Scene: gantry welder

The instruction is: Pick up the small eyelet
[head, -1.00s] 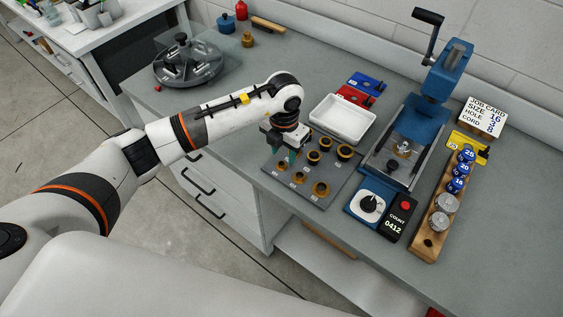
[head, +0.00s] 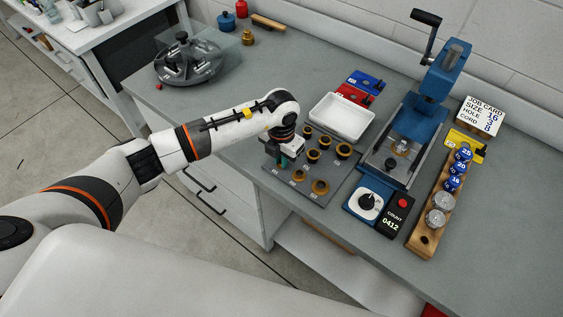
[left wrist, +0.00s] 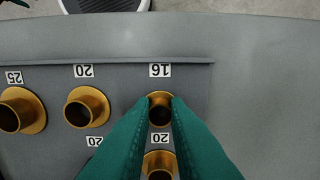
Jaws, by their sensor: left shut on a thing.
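The small brass eyelet (left wrist: 160,108) sits by the label 16 on the grey eyelet board (head: 292,190). In the left wrist view my left gripper (left wrist: 160,101) has its green fingertips on either side of it, shut on its collar. The eyelet appears still at its place on the board. In the head view the left gripper (head: 284,163) is low over the board's left corner and hides the small eyelet. Larger eyelets by labels 20 (left wrist: 86,107) and 25 (left wrist: 21,110) stand beside it. My right gripper is not in view.
Another brass ring (left wrist: 160,165) sits close by, partly between my fingers. A round grey carousel (head: 187,62) stands at the back left.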

